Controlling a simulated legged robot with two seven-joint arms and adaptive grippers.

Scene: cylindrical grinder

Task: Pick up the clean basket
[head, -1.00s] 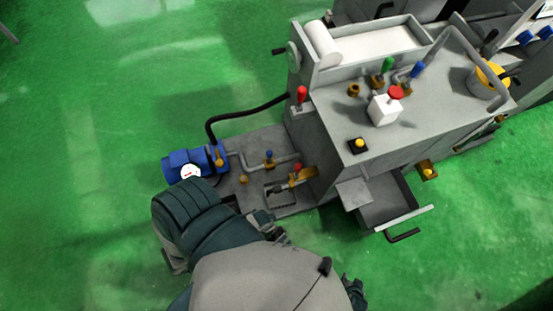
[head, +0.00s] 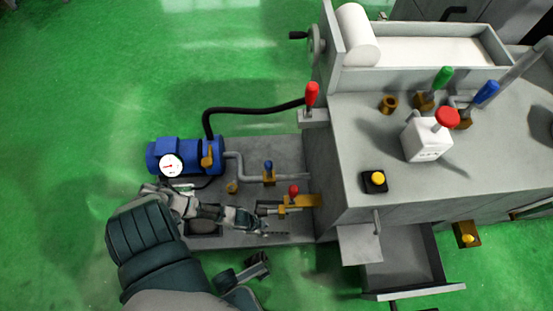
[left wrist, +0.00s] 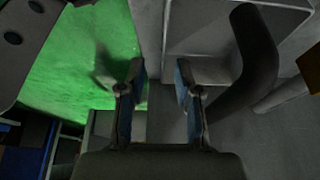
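I cannot name any thing as the clean basket with certainty. A dark, box-like recess (head: 205,227) on the grey base plate is partly covered by my left arm and may be it. My left gripper (head: 268,227) reaches over the base plate, close to the red-knobbed brass valve (head: 293,191). In the left wrist view, its two fingers (left wrist: 160,85) stand apart with nothing between them. A thick, dark curved bar (left wrist: 255,60) is right of the fingers, apart from them.
A blue pump (head: 190,155) with a white gauge stands left on the base plate (head: 275,150). A black hose (head: 250,108) runs to the grinder (head: 345,190). A grey open tray (head: 405,270) juts from the grinder's near side. Green floor (head: 80,120) is free at the left.

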